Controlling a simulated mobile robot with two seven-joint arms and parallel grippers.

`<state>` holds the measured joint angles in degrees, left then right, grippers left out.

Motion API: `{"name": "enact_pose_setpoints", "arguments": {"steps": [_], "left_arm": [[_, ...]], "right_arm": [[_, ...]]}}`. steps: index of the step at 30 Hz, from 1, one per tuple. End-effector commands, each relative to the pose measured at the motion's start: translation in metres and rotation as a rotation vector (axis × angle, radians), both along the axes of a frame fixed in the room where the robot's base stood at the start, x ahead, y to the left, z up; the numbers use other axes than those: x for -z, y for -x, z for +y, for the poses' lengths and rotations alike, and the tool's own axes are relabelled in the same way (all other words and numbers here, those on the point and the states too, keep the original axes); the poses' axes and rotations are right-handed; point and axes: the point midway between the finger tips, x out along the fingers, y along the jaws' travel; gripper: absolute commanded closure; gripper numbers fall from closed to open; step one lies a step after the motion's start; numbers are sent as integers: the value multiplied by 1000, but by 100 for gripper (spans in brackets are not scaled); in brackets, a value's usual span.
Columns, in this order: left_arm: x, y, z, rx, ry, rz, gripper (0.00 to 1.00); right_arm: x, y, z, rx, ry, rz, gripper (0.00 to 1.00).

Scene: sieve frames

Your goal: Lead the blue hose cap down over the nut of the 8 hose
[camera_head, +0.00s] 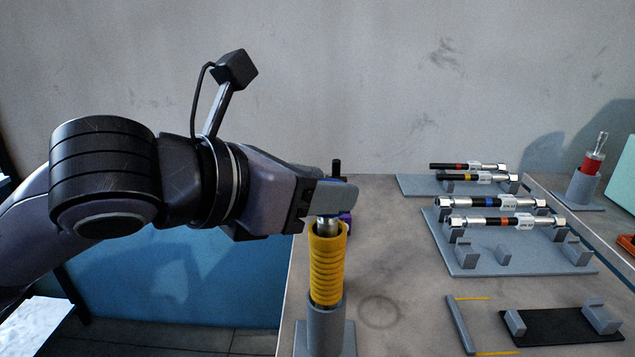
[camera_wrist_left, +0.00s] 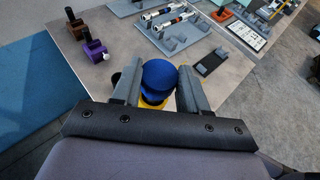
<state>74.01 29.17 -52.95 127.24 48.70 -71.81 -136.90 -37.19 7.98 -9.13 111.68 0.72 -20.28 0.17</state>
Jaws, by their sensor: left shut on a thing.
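The blue hose cap (camera_wrist_left: 158,80) sits between the two fingers of my left gripper (camera_wrist_left: 160,88) in the left wrist view, its round top facing the camera. In the head view my left gripper (camera_head: 330,197) is shut on it, and the near finger hides most of the cap. Directly below, a yellow ribbed hose (camera_head: 327,265) stands upright in a grey holder (camera_head: 325,325). Its silver nut (camera_head: 327,224) shows just under the finger. Whether the cap touches or surrounds the nut is hidden. No size mark shows on this hose. My right gripper is out of view.
Grey racks (camera_head: 470,262) with several black hoses with silver ends lie to the right. A black tray (camera_head: 548,327) is at front right. A red-sleeved piece (camera_head: 592,167) stands upright at far right. Purple and brown blocks (camera_wrist_left: 95,50) are behind the holder. The table between holder and racks is clear.

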Motion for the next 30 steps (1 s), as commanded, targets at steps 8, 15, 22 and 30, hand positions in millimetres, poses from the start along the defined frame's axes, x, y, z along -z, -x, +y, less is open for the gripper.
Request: {"name": "enact_pose_setpoints", "arguments": {"steps": [8, 15, 22, 30], "left_arm": [[0, 0, 0, 0, 0, 0, 27], [-1, 0, 1, 0, 0, 0, 27], [-11, 17, 19, -2, -1, -5, 27], [-25, 41, 43, -1, 0, -2, 27]], "right_arm": [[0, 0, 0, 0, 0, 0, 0], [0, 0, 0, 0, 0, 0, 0], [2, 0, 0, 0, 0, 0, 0], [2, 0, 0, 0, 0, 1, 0]]}}
